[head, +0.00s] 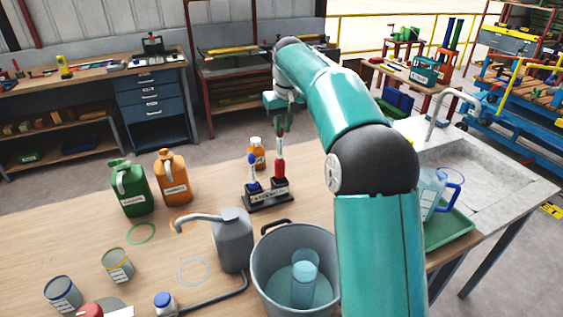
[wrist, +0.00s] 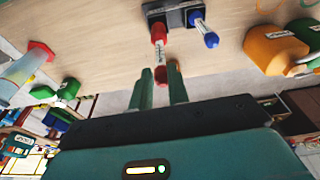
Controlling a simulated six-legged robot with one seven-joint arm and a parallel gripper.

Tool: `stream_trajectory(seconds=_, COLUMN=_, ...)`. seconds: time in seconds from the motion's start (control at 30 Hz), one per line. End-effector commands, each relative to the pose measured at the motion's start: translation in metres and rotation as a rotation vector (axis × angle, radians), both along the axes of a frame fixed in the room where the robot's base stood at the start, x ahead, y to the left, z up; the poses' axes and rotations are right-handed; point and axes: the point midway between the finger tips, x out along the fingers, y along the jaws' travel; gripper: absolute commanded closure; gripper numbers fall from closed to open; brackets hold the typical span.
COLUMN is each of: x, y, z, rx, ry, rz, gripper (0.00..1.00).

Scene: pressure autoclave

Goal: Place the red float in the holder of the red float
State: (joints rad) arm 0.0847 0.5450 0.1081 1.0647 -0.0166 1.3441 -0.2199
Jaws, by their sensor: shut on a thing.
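The red float (head: 280,168) stands upright, with a thick red body below and a thin stem above. My gripper (head: 281,129) is shut on the top of its stem. In the wrist view, the red float (wrist: 159,42) runs from between my fingertips (wrist: 162,80) toward the holder. The black holder (head: 270,199) has two labelled sockets on the wooden table. The red float is over the right socket; I cannot tell whether its lower end is inside. The blue float (head: 252,172) stands in the left socket and also shows in the wrist view (wrist: 206,34).
A grey watering can (head: 232,240) and a metal bucket (head: 295,268) stand in front. Green (head: 131,190) and orange (head: 173,180) jugs are at left. A sink (head: 470,165) is at right.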

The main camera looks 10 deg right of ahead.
Motion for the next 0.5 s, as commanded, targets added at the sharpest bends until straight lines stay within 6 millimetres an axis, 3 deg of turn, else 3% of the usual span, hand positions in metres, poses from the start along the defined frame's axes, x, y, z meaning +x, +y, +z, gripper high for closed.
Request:
stream_trajectory(seconds=0.1, x=0.0, y=0.0, z=-0.021, rx=0.001, ry=0.002, rz=0.002, gripper=1.0)
stream_trajectory(seconds=0.5, x=0.0, y=0.0, z=-0.065, rx=0.0, ry=0.0, rz=-0.002, gripper=1.0)
